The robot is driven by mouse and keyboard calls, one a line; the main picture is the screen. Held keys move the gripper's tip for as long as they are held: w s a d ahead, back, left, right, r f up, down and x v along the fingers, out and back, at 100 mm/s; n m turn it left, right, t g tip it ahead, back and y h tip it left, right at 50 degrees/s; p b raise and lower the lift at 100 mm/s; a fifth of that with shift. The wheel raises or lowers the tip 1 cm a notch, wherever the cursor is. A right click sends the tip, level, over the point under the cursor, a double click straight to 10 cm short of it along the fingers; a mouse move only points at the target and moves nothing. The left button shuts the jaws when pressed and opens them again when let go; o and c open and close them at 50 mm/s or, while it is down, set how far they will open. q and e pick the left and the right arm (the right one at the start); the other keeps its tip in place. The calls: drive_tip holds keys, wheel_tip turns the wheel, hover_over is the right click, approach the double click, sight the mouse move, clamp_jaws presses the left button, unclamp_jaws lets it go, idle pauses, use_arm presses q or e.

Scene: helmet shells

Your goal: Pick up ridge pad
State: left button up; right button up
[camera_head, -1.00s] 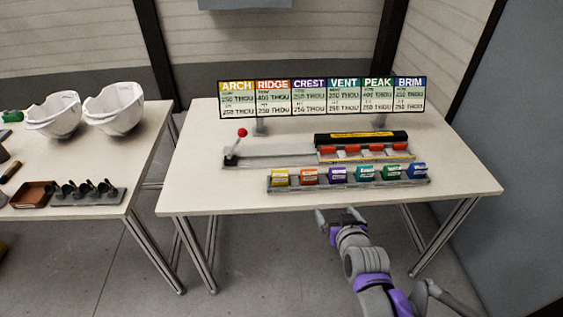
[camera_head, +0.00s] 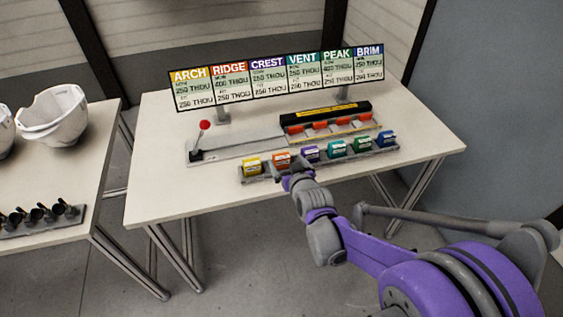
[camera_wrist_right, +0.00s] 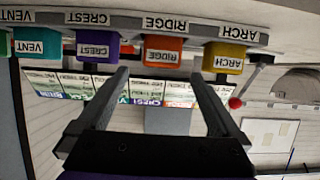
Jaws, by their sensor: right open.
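The ridge pad is the orange block (camera_head: 281,159) in the tray row in the head view, second from the left. In the right wrist view, which is upside down, it is the orange block (camera_wrist_right: 163,44) labelled RIDGE. My right gripper (camera_head: 289,170) is open and empty, just in front of the ridge pad. In the right wrist view the fingers (camera_wrist_right: 160,74) are spread, one to each side of the pad in the picture, with no visible contact. My left gripper is not in view.
The yellow arch pad (camera_head: 252,167) and purple crest pad (camera_head: 310,153) flank the ridge pad closely. Several other pads continue right. Behind are a black-backed fixture (camera_head: 325,112), a red-knobbed lever (camera_head: 205,125) and a sign board (camera_head: 278,78). White helmet shells (camera_head: 53,115) stand on the left table.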

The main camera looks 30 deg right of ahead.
sight(283, 159)
drive_tip(key=x, duration=0.4)
drive_tip(key=shift+w+f, duration=0.25)
